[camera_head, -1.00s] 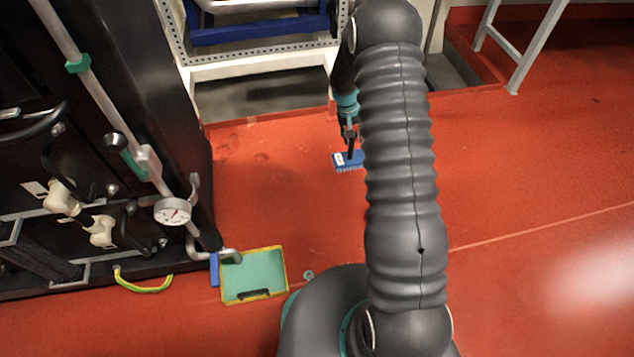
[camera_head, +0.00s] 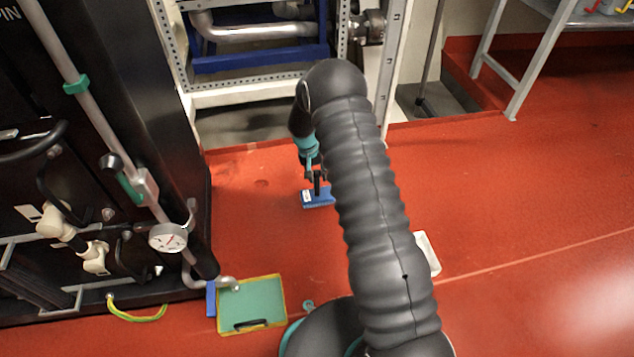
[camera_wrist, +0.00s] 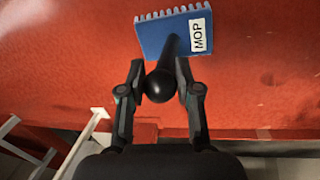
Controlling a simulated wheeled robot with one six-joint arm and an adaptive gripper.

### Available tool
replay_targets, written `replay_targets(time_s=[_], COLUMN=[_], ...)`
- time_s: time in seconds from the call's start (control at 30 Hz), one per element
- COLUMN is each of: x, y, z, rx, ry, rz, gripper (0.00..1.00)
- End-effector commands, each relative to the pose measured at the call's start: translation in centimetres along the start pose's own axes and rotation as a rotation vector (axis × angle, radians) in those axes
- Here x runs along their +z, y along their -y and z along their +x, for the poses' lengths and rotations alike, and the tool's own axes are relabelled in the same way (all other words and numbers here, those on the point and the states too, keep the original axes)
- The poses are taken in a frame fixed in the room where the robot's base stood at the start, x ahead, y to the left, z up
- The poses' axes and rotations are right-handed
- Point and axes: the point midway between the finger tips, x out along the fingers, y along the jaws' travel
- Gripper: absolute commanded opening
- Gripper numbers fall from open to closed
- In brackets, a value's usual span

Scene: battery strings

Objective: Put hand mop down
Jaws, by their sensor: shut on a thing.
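The hand mop (camera_head: 318,198) is a blue block with a toothed edge, a white label and a black upright handle. In the wrist view the mop (camera_wrist: 165,37) shows its "MOP" label, and its round black handle end sits between my fingers. My gripper (camera_wrist: 160,88) is shut on that handle. In the head view my gripper (camera_head: 314,172) is above the mop, partly hidden by my arm. The mop is over the red floor (camera_head: 260,225); I cannot tell whether it touches it.
A green tray with a yellow rim (camera_head: 250,329) lies at lower left, beside a dark cabinet with a gauge (camera_head: 168,237). A white object (camera_head: 428,253) shows partly behind my arm. A grey metal stand (camera_head: 500,70) is at upper right. The floor at right is clear.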

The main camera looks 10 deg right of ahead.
Motion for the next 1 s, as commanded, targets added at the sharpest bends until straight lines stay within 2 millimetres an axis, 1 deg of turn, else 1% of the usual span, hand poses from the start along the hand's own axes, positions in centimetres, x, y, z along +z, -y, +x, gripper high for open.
replay_targets(time_s=[0.03, 0.2, 0.27, 0.47, 0.6, 0.63, 0.67, 0.7, 0.73, 1.0], x=[0.0, 0.1, 0.0, 0.0, 0.0, 0.0, 0.0, 0.0, 0.0, 0.0], y=[0.1, 0.5, 0.6, 0.6, 0.7, 0.7, 0.6, 0.6, 0.6, 0.6], z=[0.8, 3.0, 3.4, 3.4, 3.7, 3.7, 3.6, 3.6, 3.6, 3.6], rx=[0.000, 0.000, 0.000, 0.000, 0.000, 0.000, 0.000, 0.000, 0.000, 0.000], ry=[0.002, 0.002, 0.001, 0.000, 0.000, 0.001, 0.000, 0.001, 0.001, 0.001], rz=[0.000, 0.001, 0.001, 0.001, 0.001, 0.001, 0.001, 0.000, 0.000, 0.000], gripper=[0.00, 0.00, 0.00, 0.00, 0.00, 0.35, 0.43, 0.53, 0.58, 0.58])
